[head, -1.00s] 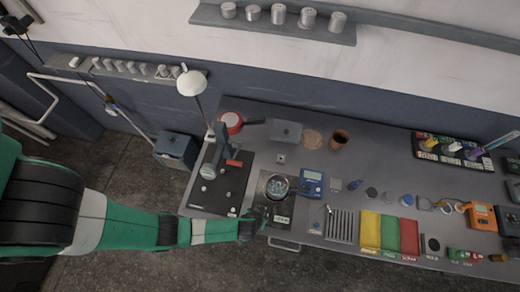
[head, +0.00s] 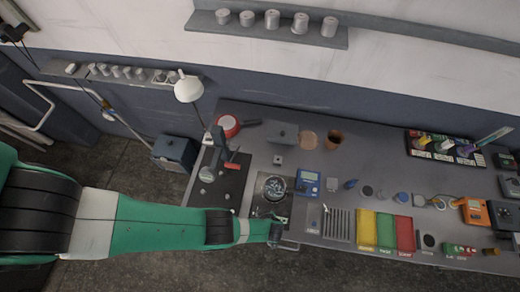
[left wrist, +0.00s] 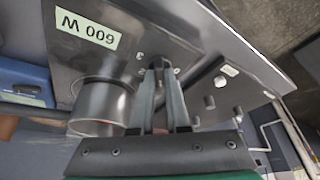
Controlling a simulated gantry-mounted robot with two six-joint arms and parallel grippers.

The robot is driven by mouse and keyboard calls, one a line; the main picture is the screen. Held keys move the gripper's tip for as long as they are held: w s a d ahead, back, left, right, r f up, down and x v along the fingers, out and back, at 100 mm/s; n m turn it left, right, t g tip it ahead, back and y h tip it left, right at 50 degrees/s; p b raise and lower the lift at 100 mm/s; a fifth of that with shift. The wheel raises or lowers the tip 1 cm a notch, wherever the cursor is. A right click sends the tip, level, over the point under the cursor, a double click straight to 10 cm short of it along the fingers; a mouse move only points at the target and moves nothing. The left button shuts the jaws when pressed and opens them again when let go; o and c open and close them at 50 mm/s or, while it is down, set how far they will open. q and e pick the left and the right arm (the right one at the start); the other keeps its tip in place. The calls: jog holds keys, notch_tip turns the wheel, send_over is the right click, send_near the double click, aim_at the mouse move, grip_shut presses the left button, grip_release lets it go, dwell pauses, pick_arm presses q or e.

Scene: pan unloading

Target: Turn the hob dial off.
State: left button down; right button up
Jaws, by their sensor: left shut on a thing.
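The hob (head: 285,208) is a dark unit at the front edge of the bench with a round metal vessel (head: 274,187) on it. My left gripper (head: 268,214) is at the hob's front. In the left wrist view my left gripper (left wrist: 160,68) has its fingertips close together at the panel, among small marks. It is shut on the hob dial, which the fingertips mostly hide. My right gripper is not in view.
A dark plate with knobs (head: 215,185) and a stand lies left of the hob. A blue meter (head: 308,182) stands close on its right. Yellow, green and red trays (head: 385,232) lie farther right.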

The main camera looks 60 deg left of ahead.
pick_arm(q)
jog(key=shift+w+n+g+b, duration=0.1)
jog(key=shift+n+g+b, duration=0.5)
jog(key=shift+n, duration=1)
jog(key=c, duration=0.9)
grip_release()
